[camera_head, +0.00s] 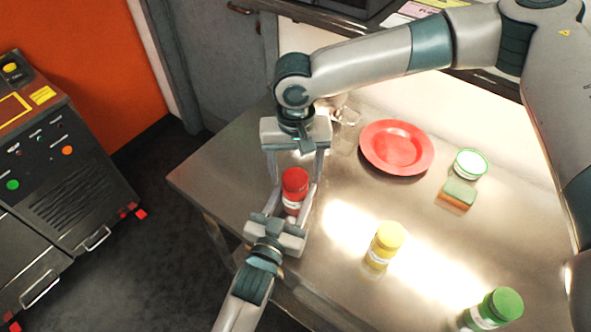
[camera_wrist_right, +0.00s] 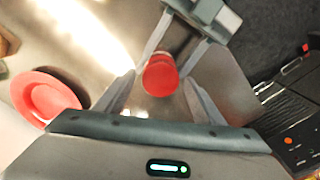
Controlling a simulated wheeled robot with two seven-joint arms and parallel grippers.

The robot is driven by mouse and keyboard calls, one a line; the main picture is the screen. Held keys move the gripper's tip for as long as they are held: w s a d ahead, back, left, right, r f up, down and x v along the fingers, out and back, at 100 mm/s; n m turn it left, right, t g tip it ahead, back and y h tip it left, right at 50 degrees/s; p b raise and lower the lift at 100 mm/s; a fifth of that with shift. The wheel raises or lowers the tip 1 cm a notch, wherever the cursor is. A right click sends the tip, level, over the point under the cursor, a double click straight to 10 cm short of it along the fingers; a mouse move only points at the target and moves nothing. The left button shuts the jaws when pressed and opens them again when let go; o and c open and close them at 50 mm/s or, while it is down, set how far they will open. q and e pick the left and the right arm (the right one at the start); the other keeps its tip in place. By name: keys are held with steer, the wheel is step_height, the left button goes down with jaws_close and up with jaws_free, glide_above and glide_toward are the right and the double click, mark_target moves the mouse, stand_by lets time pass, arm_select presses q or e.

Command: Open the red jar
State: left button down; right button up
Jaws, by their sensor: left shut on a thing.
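The red jar (camera_head: 294,190) has a red lid and a pale label band. It appears upright near the left end of the metal table. My left gripper (camera_head: 290,205), coming up from the bottom, is shut on the jar's body. My right gripper (camera_head: 296,168), reaching in from the right, is open, with its fingers on either side near the lid. In the right wrist view the red lid (camera_wrist_right: 160,78) sits between the widely spread right fingers (camera_wrist_right: 163,98), with gaps on both sides. The left gripper (camera_wrist_right: 172,62) shows behind it. The lid appears to be on the jar.
A red plate (camera_head: 396,148), a green-rimmed white container (camera_head: 470,164), and a sponge (camera_head: 457,195) are at the back right of the table (camera_head: 345,275). A yellow jar (camera_head: 384,243) and a green jar (camera_head: 497,308) stand right of the grippers. A clear glass (camera_head: 346,122) is behind.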

steer(key=shift+r, duration=2.25)
steer(key=shift+c, duration=0.4)
steer(key=shift+r+m, duration=1.7)
steer(key=shift+r, duration=0.05)
steer(key=shift+f, duration=0.1)
steer(key=shift+f, duration=3.95)
steer(key=shift+c, duration=0.3)
